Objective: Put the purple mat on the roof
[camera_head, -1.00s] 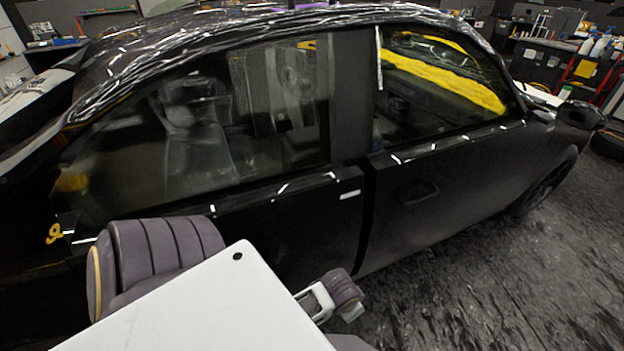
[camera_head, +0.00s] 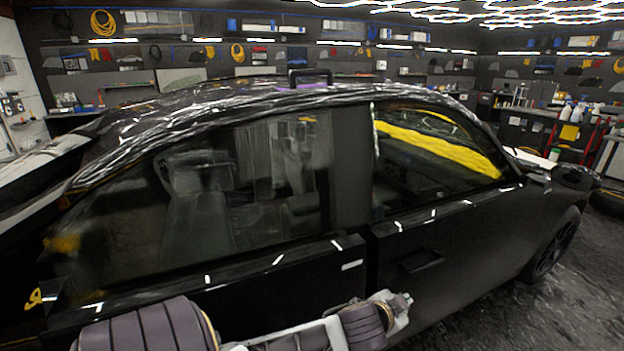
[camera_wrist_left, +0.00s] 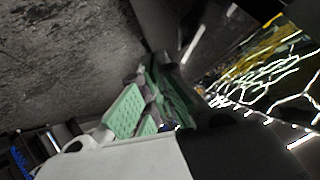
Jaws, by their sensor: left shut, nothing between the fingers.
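A thin purple strip, which looks like the purple mat (camera_head: 296,87), shows on top of the car roof (camera_head: 225,95) in the head view. It is seen nearly edge-on, so its full extent is hidden. My left gripper (camera_head: 402,302) is low in front of the car's side, near the front door and well below the roof. It is small in the head view. Its green-padded fingers (camera_wrist_left: 143,110) show in the left wrist view, shut and empty. My right gripper is in neither view.
A black handle-shaped tool (camera_head: 310,76) stands on the roof by the purple strip. The black car (camera_head: 440,262) fills the space ahead. A yellow shape (camera_head: 440,147) shows at the front window. Workbenches and wall tools line the back. Free floor lies at the lower right.

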